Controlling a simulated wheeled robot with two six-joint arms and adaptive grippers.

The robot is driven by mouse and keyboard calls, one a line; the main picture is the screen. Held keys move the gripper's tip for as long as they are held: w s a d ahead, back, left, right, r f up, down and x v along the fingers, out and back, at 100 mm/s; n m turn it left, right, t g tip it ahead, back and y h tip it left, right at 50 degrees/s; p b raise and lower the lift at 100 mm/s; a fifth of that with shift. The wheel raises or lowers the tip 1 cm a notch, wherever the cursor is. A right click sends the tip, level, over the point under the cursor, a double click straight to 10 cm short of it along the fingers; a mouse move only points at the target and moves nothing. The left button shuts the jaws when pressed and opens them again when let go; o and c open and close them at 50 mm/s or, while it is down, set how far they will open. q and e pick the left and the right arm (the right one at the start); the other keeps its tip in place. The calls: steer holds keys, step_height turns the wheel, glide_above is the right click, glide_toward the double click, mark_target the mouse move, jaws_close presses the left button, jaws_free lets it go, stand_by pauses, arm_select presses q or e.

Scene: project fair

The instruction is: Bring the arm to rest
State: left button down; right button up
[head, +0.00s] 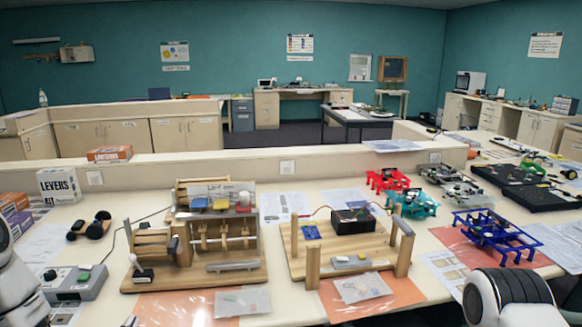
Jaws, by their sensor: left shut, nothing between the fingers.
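My left arm (12,275) comes in as a white link at the left edge. Only a small tip of my left gripper (131,321) shows at the bottom edge, in front of the wooden lever stand; it is shut and empty. My right arm (505,298) shows as a white and black rounded link at the bottom right. My right gripper is out of view.
A wooden lever stand (195,284) and a wooden board with a black box (352,221) fill the middle of the table. A grey control box (75,283) stands left. A blue frame model (490,236) lies right. Plastic bags lie at the front.

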arm_select(q)
steer(key=s+d+f+m+g+h, duration=0.15)
steer(key=s+d+f+g, duration=0.3)
steer(key=f, duration=0.45)
steer(key=s+d+f+g+h, duration=0.25)
steer(key=s+d+f, duration=0.35)
steer(key=f, duration=0.3)
steer(key=s+d+f+n+g, duration=0.2)
steer(key=s+f+g, duration=0.3)
steer(key=s, duration=0.5)
steer(key=shift+s+d+f+n+g, duration=0.3)
steer(key=shift+d+f+n, duration=0.1)
steer(key=shift+f+n, duration=0.2)
steer(key=c, duration=1.7)
jaws_free()
steer(key=s+n+g, duration=0.3)
steer(key=s+n, duration=0.1)
steer(key=s, duration=0.2)
steer(key=shift+f, duration=0.25)
steer(key=o, duration=0.4)
steer(key=shift+s+a+n, duration=0.15)
steer(key=shift+s+n, duration=0.1)
steer(key=shift+n, duration=0.3)
steer(key=shift+o, duration=0.2)
steer(key=shift+w, duration=0.1)
